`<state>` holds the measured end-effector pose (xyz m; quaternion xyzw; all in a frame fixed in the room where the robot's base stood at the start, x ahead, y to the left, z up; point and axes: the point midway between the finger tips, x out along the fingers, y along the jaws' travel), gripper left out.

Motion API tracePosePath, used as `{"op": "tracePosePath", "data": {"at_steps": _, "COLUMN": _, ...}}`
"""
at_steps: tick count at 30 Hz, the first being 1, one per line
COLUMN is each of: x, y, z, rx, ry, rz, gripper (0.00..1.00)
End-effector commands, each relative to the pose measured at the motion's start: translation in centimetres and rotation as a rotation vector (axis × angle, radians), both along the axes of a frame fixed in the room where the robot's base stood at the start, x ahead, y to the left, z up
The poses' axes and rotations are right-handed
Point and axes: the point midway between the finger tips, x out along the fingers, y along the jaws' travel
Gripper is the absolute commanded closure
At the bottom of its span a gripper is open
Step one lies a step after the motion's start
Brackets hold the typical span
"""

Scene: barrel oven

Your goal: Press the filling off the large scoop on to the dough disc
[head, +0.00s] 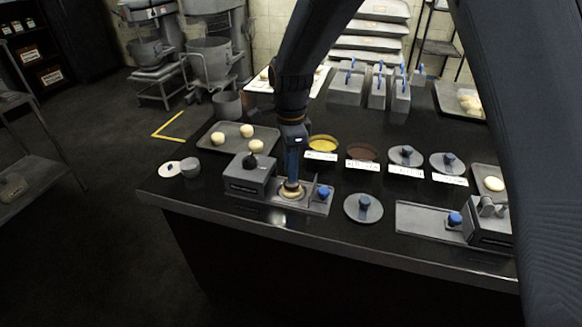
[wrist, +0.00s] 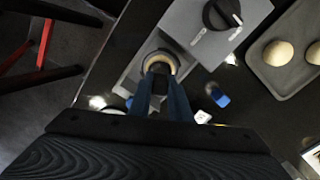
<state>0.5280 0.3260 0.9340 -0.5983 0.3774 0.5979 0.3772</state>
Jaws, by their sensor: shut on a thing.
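My gripper (head: 291,182) points straight down over the small machine at the counter's front, its blue-grey fingers close together. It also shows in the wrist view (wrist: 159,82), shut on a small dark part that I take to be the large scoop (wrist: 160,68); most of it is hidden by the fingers. Directly below is a pale round dough disc (head: 291,194) in the machine's round seat. In the wrist view its pale rim (wrist: 172,58) shows around the held part. I cannot make out the filling or whether the scoop touches the disc.
The machine's grey box (head: 245,182) with a black knob stands left of my gripper. A blue knob (head: 324,192) and an upright plate are close on its right. A dough-ball tray (head: 222,136) lies back left.

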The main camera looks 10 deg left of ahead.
Motion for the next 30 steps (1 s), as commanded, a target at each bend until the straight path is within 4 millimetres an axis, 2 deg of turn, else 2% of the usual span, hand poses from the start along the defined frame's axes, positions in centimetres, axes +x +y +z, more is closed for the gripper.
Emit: {"op": "tracePosePath", "data": {"at_steps": 30, "x": 0.00, "y": 0.00, "z": -0.84, "rx": 0.000, "ry": 0.001, "rz": 0.000, "gripper": 1.00}}
